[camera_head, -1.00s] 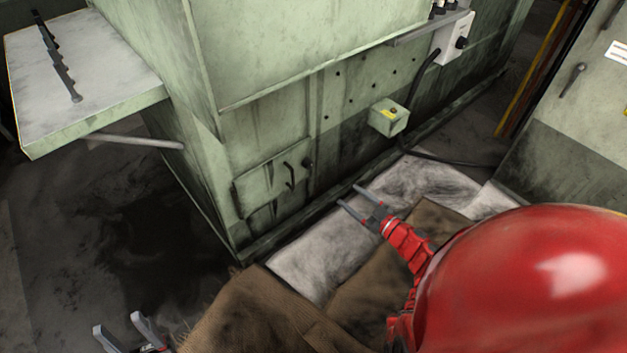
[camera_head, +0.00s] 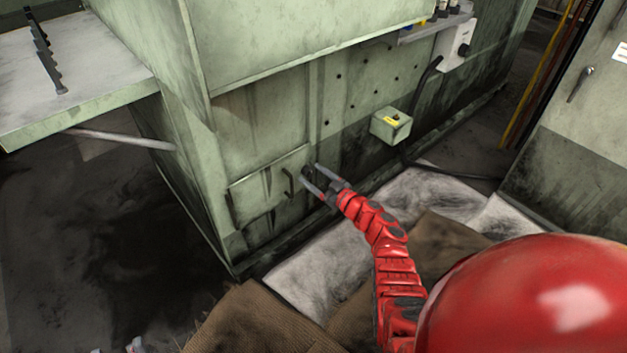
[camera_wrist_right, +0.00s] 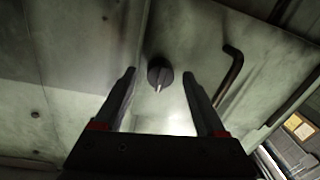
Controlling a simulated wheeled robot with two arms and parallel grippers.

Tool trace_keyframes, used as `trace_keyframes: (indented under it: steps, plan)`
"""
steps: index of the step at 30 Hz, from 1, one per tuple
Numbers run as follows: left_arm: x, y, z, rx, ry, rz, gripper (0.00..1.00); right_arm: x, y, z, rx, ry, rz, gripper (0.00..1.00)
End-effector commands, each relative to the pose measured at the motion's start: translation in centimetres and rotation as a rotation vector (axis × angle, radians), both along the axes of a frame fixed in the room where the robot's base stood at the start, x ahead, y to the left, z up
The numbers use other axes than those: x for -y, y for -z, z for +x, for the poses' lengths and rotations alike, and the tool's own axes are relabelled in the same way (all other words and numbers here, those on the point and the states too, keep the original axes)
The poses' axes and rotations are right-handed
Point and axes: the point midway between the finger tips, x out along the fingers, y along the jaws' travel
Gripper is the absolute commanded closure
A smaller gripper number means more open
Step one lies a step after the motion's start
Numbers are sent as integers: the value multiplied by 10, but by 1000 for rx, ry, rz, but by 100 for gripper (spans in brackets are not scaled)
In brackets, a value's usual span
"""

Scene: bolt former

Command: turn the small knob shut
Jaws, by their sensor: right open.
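The small knob is dark and round with a raised grip bar, on the green machine's side beside a small hatch (camera_head: 262,188). In the right wrist view the knob (camera_wrist_right: 160,73) sits ahead of my right gripper, between the lines of its two fingers. My right gripper (camera_head: 318,178) is open with its fingers at the knob in the head view, where they partly hide it. In the right wrist view the gripper (camera_wrist_right: 163,95) shows an empty gap, and I cannot tell if either finger touches the knob. Only the tips of my left gripper (camera_head: 122,348) show at the bottom edge.
A dark bent handle (camera_head: 288,183) stands out from the hatch, close to the knob; it also shows in the right wrist view (camera_wrist_right: 229,76). A green box with a yellow label (camera_head: 391,125) juts from the machine further right. Cloths (camera_head: 320,262) cover the floor below.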

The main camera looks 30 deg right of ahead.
Motion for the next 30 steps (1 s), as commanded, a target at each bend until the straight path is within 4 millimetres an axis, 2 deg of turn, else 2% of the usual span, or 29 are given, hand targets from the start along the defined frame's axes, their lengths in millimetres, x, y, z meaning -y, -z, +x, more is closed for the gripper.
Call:
trace_keyframes:
  steps: [9,21,30]
  plan:
    - [1,0,0,-1,1,3,50,-1,0,2,-1,0,-1,29]
    - [1,1,0,-1,1,3,50,-1,0,2,-1,0,-1,100]
    - [0,-1,0,0,0,1,50,-2,-1,3,4,-1,-19,100]
